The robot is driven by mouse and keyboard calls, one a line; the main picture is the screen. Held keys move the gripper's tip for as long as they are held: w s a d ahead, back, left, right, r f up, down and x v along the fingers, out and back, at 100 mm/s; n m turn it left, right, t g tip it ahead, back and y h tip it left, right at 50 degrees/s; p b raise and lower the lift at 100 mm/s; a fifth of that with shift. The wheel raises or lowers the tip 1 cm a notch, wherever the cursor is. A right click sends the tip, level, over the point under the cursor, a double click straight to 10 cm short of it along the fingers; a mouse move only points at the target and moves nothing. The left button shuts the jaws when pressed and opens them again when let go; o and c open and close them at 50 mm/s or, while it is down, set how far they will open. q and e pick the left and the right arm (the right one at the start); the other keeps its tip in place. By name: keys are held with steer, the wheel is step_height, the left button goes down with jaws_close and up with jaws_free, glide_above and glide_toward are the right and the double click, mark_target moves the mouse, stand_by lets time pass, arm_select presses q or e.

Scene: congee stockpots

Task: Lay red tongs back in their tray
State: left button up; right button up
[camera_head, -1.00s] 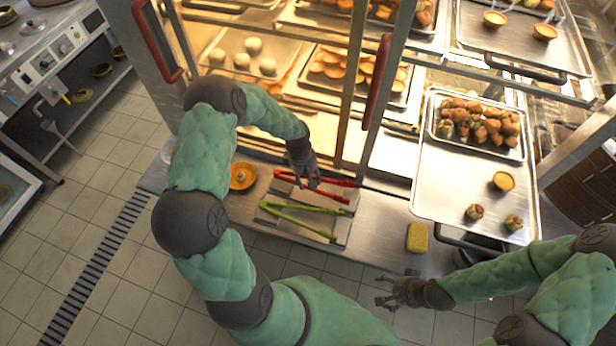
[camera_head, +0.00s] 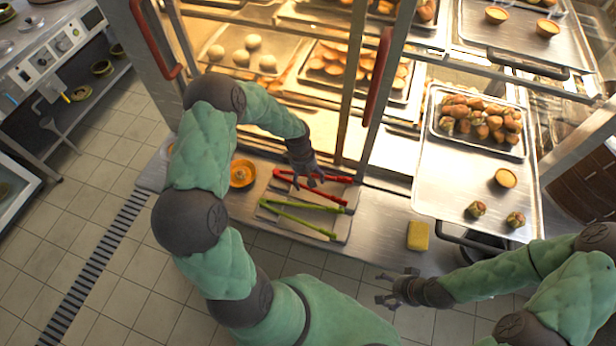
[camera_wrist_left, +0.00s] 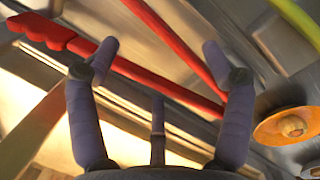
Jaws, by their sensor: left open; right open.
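My right gripper (camera_head: 386,289) is open and empty, in front of the counter at the right.
Green tongs (camera_head: 300,217) lie in front of the red ones. An orange dish (camera_head: 242,174) sits to their left and a yellow sponge (camera_head: 418,236) to their right. The glass cabinet with red door handles (camera_head: 376,78) stands behind. A large tray (camera_head: 447,183) with food is at the right.

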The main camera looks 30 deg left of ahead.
arm_select(q)
step_height(320, 180, up, 12)
steer(key=a, duration=0.1)
steer(key=shift+s+a+f, duration=0.2)
steer(key=shift+a, duration=0.15)
